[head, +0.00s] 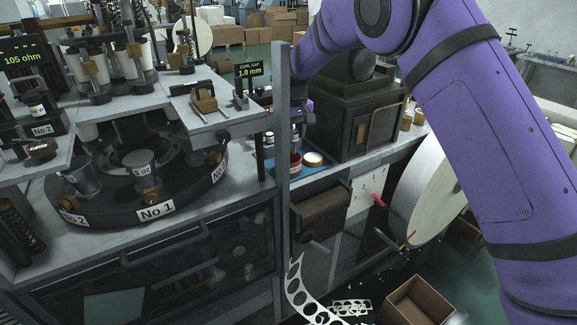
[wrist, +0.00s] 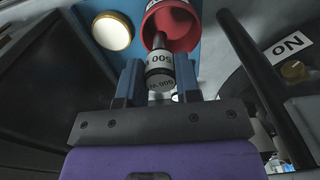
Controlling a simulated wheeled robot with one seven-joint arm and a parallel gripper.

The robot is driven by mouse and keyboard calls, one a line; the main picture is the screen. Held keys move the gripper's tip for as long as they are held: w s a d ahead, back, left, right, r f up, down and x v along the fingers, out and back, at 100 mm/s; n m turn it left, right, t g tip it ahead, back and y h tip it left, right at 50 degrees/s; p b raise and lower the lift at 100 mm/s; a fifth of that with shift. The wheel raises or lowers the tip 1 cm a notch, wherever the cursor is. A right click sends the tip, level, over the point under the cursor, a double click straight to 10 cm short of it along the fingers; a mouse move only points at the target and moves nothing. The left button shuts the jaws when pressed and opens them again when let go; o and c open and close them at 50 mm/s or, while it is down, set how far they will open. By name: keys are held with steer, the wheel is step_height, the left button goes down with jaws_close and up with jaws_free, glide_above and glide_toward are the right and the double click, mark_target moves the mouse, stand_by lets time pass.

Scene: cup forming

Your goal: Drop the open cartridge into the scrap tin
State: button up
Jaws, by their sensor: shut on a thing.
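My gripper (wrist: 160,82) is shut on a grey cartridge (wrist: 160,62) with a white number label, between its two blue fingers. The cartridge's narrow dark end points to the mouth of the red scrap tin (wrist: 150,28) and overlaps its near rim in the wrist view. I cannot tell whether the end is inside the tin. In the head view the tin (head: 295,168) stands on a blue mat, with my gripper (head: 298,130) just above it. The cartridge is hard to make out there. Part of the tin is hidden behind a grey post.
A round cream-topped container (head: 313,159) sits beside the tin on the blue mat (head: 322,169). The grey post (head: 281,150) rises close on the left. A dark machine housing (head: 350,112) stands close on the right. A rotary drum with numbered stations (head: 140,195) is at left.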

steer(key=shift+f, duration=0.2)
steer(key=o, duration=1)
steer(key=shift+r, duration=0.1)
step_height(320, 180, up, 11)
steer(key=shift+f, duration=0.2)
steer(key=shift+d+r, duration=0.1)
